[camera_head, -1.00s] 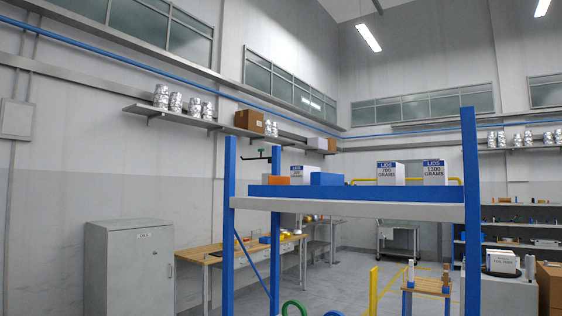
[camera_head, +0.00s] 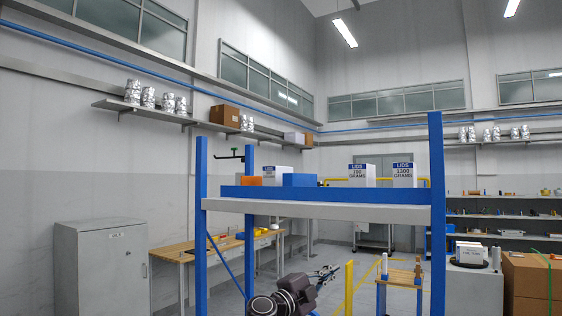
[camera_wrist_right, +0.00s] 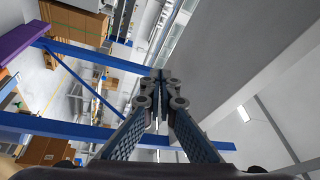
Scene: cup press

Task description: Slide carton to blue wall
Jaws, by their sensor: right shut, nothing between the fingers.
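White cartons stand on the raised blue shelf in the head view: one labelled LIDS 700 GRAMS (camera_head: 362,176), one labelled LIDS 1300 GRAMS (camera_head: 404,176), and a smaller labelled one (camera_head: 275,176) at the left. I cannot tell which one the task means. A blue wall (camera_head: 340,195) runs along the shelf's near edge and hides the cartons' bottoms. My right gripper (camera_head: 328,272) is below the shelf board in the picture, apart from the cartons. Its fingers are shut and empty in the right wrist view (camera_wrist_right: 159,76). My left gripper is not in view.
Blue posts (camera_head: 437,210) bound the shelf. An orange block (camera_head: 252,181) and a blue box (camera_head: 301,180) are at its left. Beyond are a grey cabinet (camera_head: 100,265), a wooden workbench (camera_head: 190,250) and a yellow post (camera_head: 349,288). Brown boxes (camera_head: 530,280) stand at the right.

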